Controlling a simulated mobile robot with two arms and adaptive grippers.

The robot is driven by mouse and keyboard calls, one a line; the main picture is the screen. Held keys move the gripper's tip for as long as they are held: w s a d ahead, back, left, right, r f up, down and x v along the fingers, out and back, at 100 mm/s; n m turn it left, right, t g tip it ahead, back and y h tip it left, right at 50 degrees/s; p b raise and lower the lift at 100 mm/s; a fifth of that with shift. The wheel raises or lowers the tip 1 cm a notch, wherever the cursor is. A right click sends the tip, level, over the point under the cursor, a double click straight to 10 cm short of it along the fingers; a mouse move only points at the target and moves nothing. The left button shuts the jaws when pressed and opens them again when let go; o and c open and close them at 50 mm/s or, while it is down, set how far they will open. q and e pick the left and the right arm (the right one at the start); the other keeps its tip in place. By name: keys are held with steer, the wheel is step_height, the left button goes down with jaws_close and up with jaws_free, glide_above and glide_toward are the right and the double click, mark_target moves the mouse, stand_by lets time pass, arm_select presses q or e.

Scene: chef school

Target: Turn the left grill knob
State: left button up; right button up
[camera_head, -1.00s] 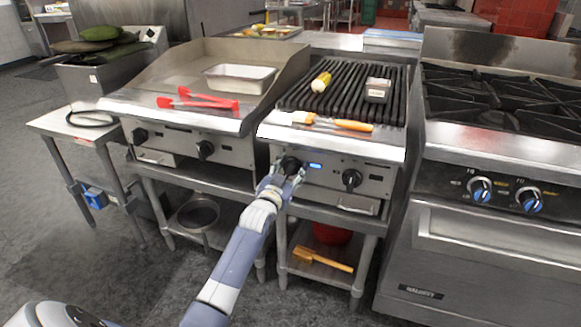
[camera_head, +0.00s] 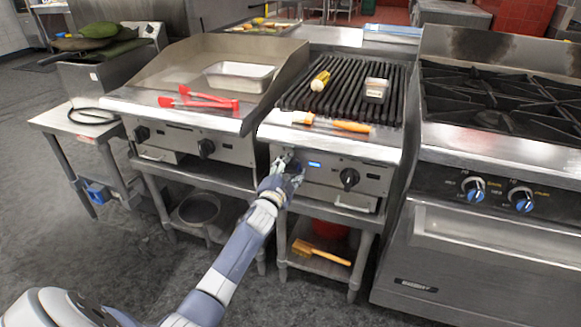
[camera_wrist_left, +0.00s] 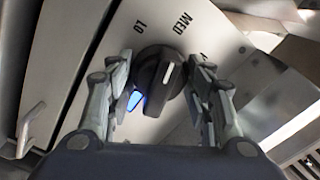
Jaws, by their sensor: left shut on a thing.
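The grill (camera_head: 322,178) has two black knobs on its steel front panel. The left grill knob (camera_wrist_left: 160,80) sits between the fingers of my left gripper (camera_wrist_left: 160,88) in the left wrist view, with a white pointer bar and the marks LO and MED above it. My left gripper also shows in the head view (camera_head: 288,168), shut on the knob and partly hiding it. A blue light glows on the panel beside the knob. The right grill knob (camera_head: 349,178) is free. My right gripper is not in view.
A griddle (camera_head: 185,65) with its own knobs stands to the left, and a stove (camera_head: 500,110) with blue-tipped knobs to the right. A brush with an orange handle (camera_head: 350,126) lies on the grill's front ledge. Red tongs (camera_head: 205,100) lie on the griddle.

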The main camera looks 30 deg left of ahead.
arm_select(q)
steer(key=shift+f+m, duration=0.1)
steer(key=shift+m, duration=0.6)
steer(key=o, duration=0.8)
steer(key=shift+c, duration=0.2)
steer(key=v, duration=1.2)
